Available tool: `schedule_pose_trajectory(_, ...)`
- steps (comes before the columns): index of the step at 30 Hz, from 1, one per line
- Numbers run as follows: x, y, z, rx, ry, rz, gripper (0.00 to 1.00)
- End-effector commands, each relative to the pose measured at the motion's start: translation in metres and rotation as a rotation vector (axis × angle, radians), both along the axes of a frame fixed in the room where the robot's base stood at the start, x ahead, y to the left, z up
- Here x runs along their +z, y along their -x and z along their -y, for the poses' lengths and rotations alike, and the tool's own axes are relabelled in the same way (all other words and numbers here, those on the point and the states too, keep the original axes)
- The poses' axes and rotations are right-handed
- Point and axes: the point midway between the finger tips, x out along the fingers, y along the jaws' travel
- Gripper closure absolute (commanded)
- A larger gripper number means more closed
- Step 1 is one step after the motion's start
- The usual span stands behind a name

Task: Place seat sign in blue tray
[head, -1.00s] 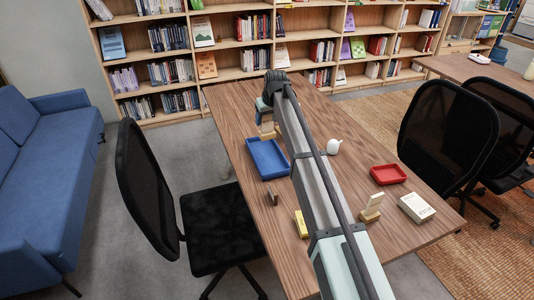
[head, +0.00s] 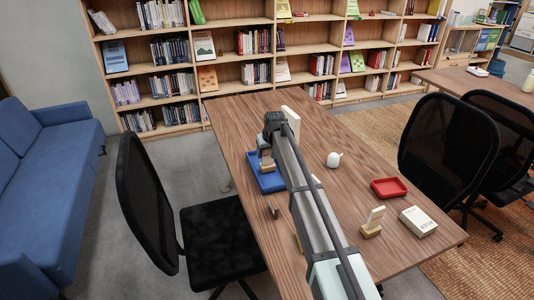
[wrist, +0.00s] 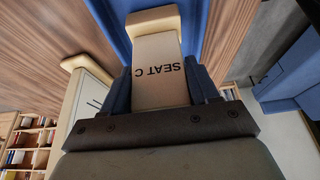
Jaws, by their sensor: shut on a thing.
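The seat sign (wrist: 158,80), a pale plate reading "SEAT C" with a wooden foot, is held between the blue fingers of my gripper (wrist: 160,88) in the wrist view. In the head view the sign (head: 266,164) shows below my gripper (head: 265,148), over the far part of the blue tray (head: 270,185). My arm hides part of the tray. Its blue surface (wrist: 208,28) is also behind the sign in the wrist view. I cannot tell whether the sign's foot touches the tray.
A white upright panel (head: 291,116) stands beyond the tray. A white rounded object (head: 334,159), a red tray (head: 389,188), another sign (head: 373,221) and a white box (head: 418,221) are on the right. A small dark block (head: 273,211) is near the left edge.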

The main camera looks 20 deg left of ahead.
Motion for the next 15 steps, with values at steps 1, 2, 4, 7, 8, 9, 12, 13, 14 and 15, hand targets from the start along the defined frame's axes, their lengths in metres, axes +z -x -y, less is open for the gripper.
schedule_pose_trajectory(1, -0.0034, 0.0001, 0.0001, 0.0, 0.0, 0.0, 0.9)
schedule_pose_trajectory(2, -0.004, 0.0, 0.0, 0.0, -0.001, 0.001, 0.9)
schedule_pose_trajectory(4, -0.0037, -0.0002, -0.0002, 0.0, -0.001, 0.001, 0.9)
schedule_pose_trajectory(7, -0.0035, -0.0002, -0.0002, 0.0, -0.001, 0.001, 0.9)
schedule_pose_trajectory(8, -0.0035, -0.0002, -0.0002, 0.0, -0.001, 0.001, 0.9)
schedule_pose_trajectory(9, -0.0037, -0.0002, -0.0002, 0.0, -0.001, 0.001, 0.9)
schedule_pose_trajectory(12, -0.0058, -0.0002, -0.0002, 0.0, -0.001, 0.001, 0.9)
schedule_pose_trajectory(13, -0.0065, -0.0002, -0.0002, 0.0, -0.001, 0.001, 0.9)
schedule_pose_trajectory(14, -0.0062, -0.0001, -0.0001, 0.0, -0.001, 0.001, 0.38)
schedule_pose_trajectory(15, -0.0061, -0.0002, -0.0002, 0.0, -0.001, 0.001, 0.34)
